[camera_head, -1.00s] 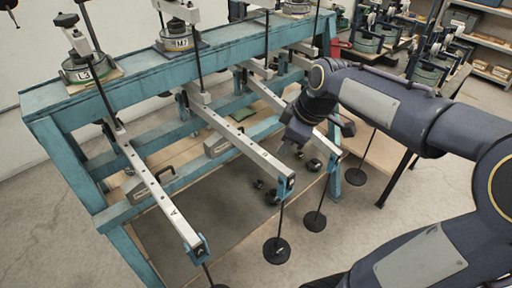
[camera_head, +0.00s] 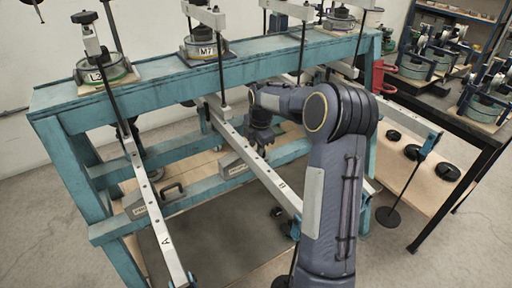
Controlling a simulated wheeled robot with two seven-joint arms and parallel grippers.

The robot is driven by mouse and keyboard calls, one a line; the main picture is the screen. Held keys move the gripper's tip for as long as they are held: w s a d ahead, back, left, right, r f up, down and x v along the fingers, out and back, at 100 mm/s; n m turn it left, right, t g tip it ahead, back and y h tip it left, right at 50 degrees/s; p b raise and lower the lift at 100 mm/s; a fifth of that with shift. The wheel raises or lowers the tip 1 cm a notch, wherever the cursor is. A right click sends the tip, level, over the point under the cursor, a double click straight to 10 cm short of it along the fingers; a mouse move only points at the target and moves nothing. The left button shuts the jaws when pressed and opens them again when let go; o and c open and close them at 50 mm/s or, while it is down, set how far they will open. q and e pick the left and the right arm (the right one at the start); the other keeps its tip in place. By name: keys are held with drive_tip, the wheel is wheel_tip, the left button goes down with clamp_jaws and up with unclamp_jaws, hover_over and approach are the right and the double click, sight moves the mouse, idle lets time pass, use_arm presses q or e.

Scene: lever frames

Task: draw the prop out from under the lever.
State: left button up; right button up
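Lever A (camera_head: 150,205) and lever B (camera_head: 268,178) are long pale bars that slope toward me from the teal frame. A grey labelled block (camera_head: 136,211) with a black handle (camera_head: 171,190) sits on the lower teal rail beside lever A. A similar grey block (camera_head: 232,166) sits on the rail by lever B, partly behind that lever. I cannot tell whether either block touches its lever. My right gripper (camera_head: 262,150) points down, just above lever B in the picture and right of the second block. Its fingers are small and dark, and I see nothing held. My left gripper is out of view.
The teal top beam (camera_head: 155,85) carries round weights and upright rods. A third lever (camera_head: 405,118) runs right of my arm. Black discs (camera_head: 388,216) hang or rest at right. A dark table (camera_head: 450,118) stands at far right. Dark floor matting (camera_head: 205,240) lies below the levers.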

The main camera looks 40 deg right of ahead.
drive_tip(key=shift+f, duration=0.35)
clamp_jaws()
drive_tip(key=shift+d, duration=0.15)
